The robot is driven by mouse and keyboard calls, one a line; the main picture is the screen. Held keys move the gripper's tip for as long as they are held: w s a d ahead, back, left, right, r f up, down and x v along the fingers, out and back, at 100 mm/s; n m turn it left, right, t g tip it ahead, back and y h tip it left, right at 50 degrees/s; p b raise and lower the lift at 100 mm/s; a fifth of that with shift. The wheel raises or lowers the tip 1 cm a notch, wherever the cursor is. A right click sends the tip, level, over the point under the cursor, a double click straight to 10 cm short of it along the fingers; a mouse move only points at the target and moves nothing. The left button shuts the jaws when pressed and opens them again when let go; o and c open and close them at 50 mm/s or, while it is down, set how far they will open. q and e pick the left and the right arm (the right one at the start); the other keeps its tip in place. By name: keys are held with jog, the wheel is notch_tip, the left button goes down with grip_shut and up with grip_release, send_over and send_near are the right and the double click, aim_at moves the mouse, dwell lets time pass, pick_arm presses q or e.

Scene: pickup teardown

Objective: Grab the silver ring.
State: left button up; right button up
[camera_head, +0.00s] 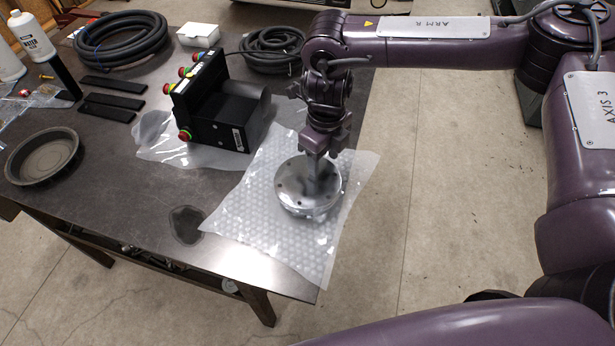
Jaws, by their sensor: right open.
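The silver ring (292,192) is a round, shiny metal piece with small dark holes. It lies on a sheet of bubble wrap (325,245) near the table's right edge. My right gripper (314,188) points straight down over it, with its fingers at the ring's middle. The gripper is open. The fingers hide part of the ring's centre, and I cannot tell whether they touch it. My left gripper is not in view.
A black control box (222,112) with coloured buttons stands left of the ring on clear plastic. Coiled black hoses (122,38), a white box (198,36) and a dark round pan (42,158) are also on the table (120,205). Open floor lies to the right.

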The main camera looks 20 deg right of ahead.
grip_shut()
jog(key=shift+r, duration=0.15)
